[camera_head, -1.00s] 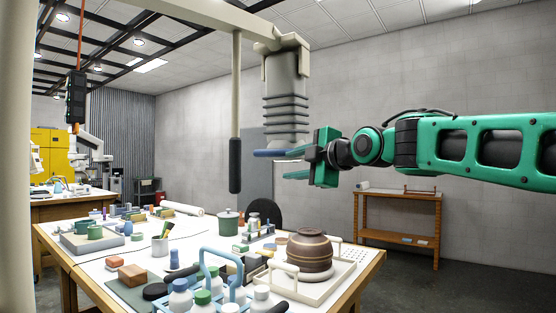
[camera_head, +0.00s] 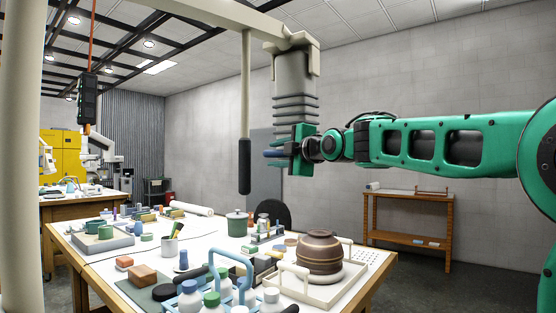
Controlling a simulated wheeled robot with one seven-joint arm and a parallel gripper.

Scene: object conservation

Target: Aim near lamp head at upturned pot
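The near lamp head (camera_head: 294,88) is a grey ribbed cylinder hanging from a cream overhead beam, above the far right part of the table. A blue bar (camera_head: 273,153) sticks out to the left at its lower end. My green gripper (camera_head: 290,152) is at this lower end, reaching in from the right, with its body overlapping the lamp's bottom. Its fingers are small and partly lost against the blue bar, so their closure and grip are unclear. The upturned brown banded pot (camera_head: 320,250) sits on a cream tray (camera_head: 345,285) at the table's right, below the lamp.
A cream post with a dark grip (camera_head: 245,165) hangs left of the lamp. The table (camera_head: 135,255) is crowded with a green lidded pot (camera_head: 237,223), bottles in a blue-handled carrier (camera_head: 232,258), and blocks. A wooden shelf (camera_head: 408,220) stands by the back wall.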

